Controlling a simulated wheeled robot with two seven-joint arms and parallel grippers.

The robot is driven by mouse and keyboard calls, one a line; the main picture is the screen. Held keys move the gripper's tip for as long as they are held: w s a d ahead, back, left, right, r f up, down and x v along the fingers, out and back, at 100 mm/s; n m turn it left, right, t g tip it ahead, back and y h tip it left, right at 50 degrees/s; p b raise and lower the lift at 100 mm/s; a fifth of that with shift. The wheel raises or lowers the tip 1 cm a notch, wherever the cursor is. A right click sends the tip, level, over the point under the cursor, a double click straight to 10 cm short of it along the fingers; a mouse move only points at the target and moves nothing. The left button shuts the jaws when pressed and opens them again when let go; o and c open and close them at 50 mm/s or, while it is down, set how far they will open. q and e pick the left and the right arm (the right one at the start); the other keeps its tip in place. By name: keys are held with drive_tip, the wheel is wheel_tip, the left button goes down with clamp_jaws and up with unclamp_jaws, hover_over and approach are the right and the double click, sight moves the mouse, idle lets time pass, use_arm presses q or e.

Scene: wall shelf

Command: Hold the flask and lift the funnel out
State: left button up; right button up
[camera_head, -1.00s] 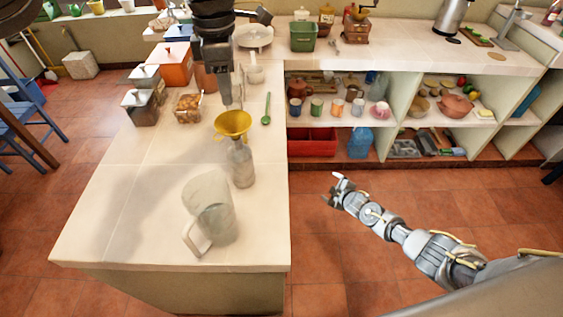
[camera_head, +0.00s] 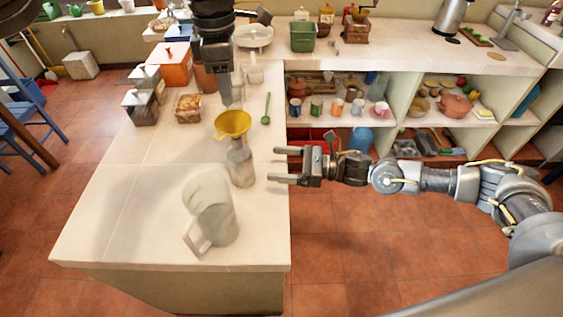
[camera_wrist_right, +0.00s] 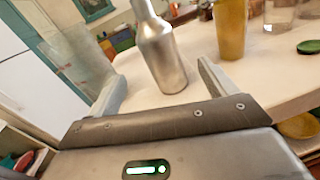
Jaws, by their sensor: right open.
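The grey flask (camera_head: 241,165) stands upright on the counter near its right edge. The yellow funnel (camera_head: 233,123) sits at its mouth, wide end up. My right gripper (camera_head: 275,165) is open and empty just right of the flask, fingers pointing at it. In the right wrist view the flask (camera_wrist_right: 168,58) stands ahead, between the directions of the two spread fingers (camera_wrist_right: 160,90); its top is cut off and the funnel is out of view. My left gripper (camera_head: 230,97) hangs from above, just over and behind the funnel; its finger gap is not clear.
A clear pitcher (camera_head: 212,215) stands in front of the flask. A green spoon (camera_head: 266,108) and a jar of food (camera_head: 188,108) lie behind it. Shelves with mugs (camera_head: 336,107) stand behind my right arm.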

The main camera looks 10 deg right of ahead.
sight(240, 160)
drive_tip(key=shift+n, duration=0.9)
drive_tip(key=x, duration=1.1)
drive_tip(key=shift+s, duration=0.1)
